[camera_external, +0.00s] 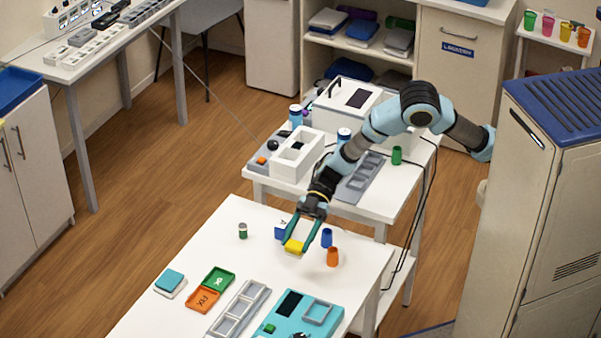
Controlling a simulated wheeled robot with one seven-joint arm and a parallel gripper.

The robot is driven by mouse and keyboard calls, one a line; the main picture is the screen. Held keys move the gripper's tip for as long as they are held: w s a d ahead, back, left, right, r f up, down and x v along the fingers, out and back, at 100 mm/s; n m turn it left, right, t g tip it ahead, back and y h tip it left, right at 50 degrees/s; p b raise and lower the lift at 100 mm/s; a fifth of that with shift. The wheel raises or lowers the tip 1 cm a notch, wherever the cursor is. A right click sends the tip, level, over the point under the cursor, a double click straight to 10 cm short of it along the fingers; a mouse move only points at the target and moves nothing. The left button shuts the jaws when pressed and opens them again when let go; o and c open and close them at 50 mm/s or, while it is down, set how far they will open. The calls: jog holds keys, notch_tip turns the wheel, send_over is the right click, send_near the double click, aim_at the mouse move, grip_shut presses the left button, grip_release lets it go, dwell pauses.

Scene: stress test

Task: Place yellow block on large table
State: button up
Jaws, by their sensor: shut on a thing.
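The yellow block (294,247) is between the fingers of my gripper (295,243), which is shut on it. My gripper points down over the far right part of the large white table (205,252). The block is at or just above the tabletop; I cannot tell whether it touches. A blue block (280,231) stands just behind and left of the yellow block, partly hidden by a finger.
A blue cup (327,237) and an orange cup (332,257) stand close to the right of my gripper. A small jar (243,231), green tray (219,279), orange tray (203,299), grey tray (240,308) and teal panel (335,330) occupy the table. A smaller white table (385,208) stands behind.

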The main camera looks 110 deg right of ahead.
aim_at(298, 269)
jog(key=shift+f+p, duration=0.5)
jog(key=shift+f, duration=3.1)
jog(key=shift+f, duration=0.15)
jog(key=o, duration=1.3)
jog(key=shift+o, duration=0.2)
